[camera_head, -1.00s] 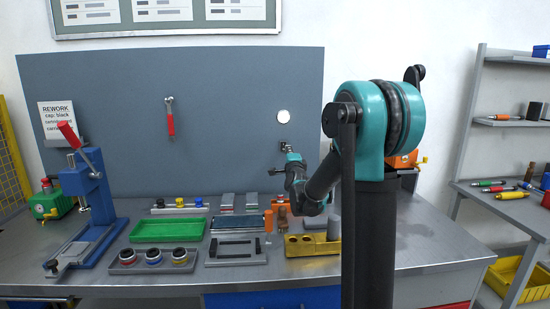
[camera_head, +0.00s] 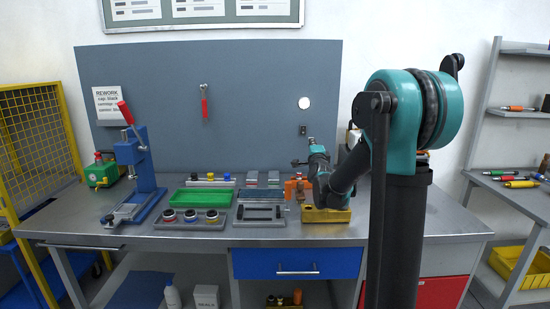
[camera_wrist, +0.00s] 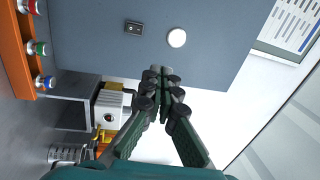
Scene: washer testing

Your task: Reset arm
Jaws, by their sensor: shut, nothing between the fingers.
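My arm stands at the right of the head view, folded, with its forearm reaching toward the bench. My gripper (camera_wrist: 160,74) points at the grey-blue back panel (camera_wrist: 205,40) in the wrist view, its fingertips together with nothing between them. In the head view my gripper (camera_head: 299,163) is small, above the back of the workbench (camera_head: 415,222), apart from the panel (camera_head: 250,115). Part of the bench behind my arm is hidden.
On the bench stand a blue press (camera_head: 140,165), a green tray (camera_head: 200,197), a tray with several rings (camera_head: 190,222) and a yellow block (camera_head: 325,216). A yellow mesh fence (camera_head: 35,130) is at left, shelving (camera_head: 510,113) at right.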

